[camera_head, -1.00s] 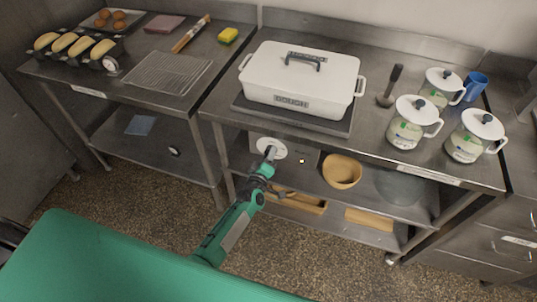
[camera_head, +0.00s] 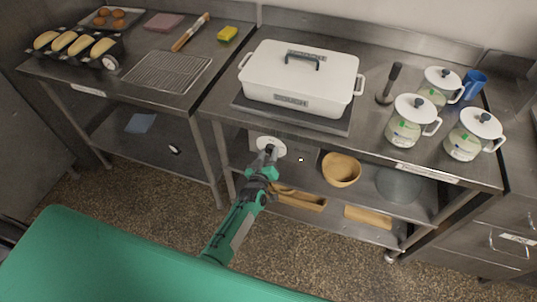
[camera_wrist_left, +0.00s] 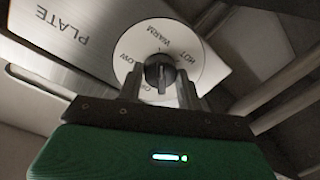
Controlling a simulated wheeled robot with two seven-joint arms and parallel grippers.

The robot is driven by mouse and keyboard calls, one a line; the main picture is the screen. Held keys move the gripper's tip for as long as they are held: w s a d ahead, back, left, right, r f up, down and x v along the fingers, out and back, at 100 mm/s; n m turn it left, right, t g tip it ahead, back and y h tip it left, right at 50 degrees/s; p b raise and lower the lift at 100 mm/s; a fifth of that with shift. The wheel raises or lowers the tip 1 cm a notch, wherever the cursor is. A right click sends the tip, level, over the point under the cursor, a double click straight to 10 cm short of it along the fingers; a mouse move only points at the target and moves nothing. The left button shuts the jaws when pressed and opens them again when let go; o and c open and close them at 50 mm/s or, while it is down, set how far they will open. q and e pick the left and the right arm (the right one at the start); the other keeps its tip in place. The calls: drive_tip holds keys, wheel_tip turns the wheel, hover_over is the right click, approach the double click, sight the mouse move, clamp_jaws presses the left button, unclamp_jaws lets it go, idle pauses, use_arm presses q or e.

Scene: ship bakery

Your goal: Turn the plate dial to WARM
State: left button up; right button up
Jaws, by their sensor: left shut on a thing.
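The plate dial has a white disc (camera_head: 270,144) on a metal panel under the middle counter. In the left wrist view its disc (camera_wrist_left: 133,52) carries the words LOW, WARM, HOT and what looks like OFF, beside a panel marked PLATE (camera_wrist_left: 62,32). A dark knob (camera_wrist_left: 160,74) sits at its centre. My left gripper (camera_head: 268,151) reaches up to the dial, and its fingers (camera_wrist_left: 160,88) are shut on the knob from both sides. The fingers hide part of the disc. I cannot tell for sure which word the knob points to. My right gripper is not in view.
A white lidded pan (camera_head: 302,78) stands on a dark hot plate (camera_head: 245,106) above the dial. A wooden bowl (camera_head: 341,169) stands on the shelf to the right. The counter edge overhangs the dial.

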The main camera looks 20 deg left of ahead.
use_arm(q)
drive_tip(key=shift+f, duration=0.1)
drive_tip(key=o, duration=1)
drive_tip(key=shift+s, duration=0.1)
drive_tip(key=s, duration=0.4)
drive_tip(key=s+b, duration=0.1)
drive_tip(key=s, duration=0.4)
drive_tip(key=s+b, duration=0.1)
drive_tip(key=s, duration=0.3)
drive_tip(key=shift+s+d+r, duration=0.2)
drive_tip(key=shift+s+r, duration=0.1)
drive_tip(key=shift+r, duration=0.1)
